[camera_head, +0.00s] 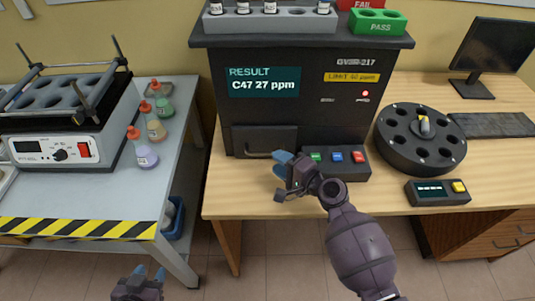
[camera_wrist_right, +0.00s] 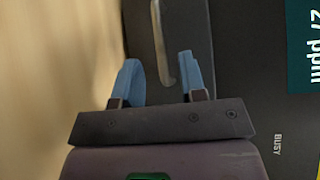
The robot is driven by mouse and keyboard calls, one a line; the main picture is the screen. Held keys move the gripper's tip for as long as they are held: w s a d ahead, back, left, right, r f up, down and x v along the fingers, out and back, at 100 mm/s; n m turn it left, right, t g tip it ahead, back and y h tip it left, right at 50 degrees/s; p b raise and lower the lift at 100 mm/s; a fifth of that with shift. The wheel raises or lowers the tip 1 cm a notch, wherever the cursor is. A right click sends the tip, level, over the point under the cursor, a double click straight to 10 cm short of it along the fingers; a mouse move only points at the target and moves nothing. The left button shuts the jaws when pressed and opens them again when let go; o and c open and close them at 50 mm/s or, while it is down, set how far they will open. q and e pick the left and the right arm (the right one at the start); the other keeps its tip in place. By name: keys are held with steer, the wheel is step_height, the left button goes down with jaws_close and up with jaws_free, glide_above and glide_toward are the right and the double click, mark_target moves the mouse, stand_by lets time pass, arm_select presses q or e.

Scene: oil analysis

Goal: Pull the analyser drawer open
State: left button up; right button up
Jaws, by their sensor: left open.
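The black analyser (camera_head: 345,100) stands on the wooden desk, its screen reading "C47 27 ppm". Its drawer (camera_head: 258,137) is at the lower left of the front and looks shut. A pale bar handle (camera_head: 262,155) runs along the drawer's lower part. My right gripper (camera_head: 279,162) is just right of the handle in the head view. In the right wrist view its blue fingers (camera_wrist_right: 158,66) are apart, and the handle (camera_wrist_right: 163,45) lies between and ahead of them; contact cannot be told. My left gripper (camera_head: 149,272) is open and empty, low at the bottom left.
A button box (camera_head: 339,163) sits right of the drawer, close to my right gripper. A round black carousel (camera_head: 420,138) and a small display box (camera_head: 437,192) stand further right. Left is a bench with a heater unit (camera_head: 60,140) and several bottles (camera_head: 146,155). A gap separates bench and desk.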

mark_target(264, 128)
steer(key=shift+x, duration=2.5)
steer(key=shift+d, duration=0.1)
jaws_close()
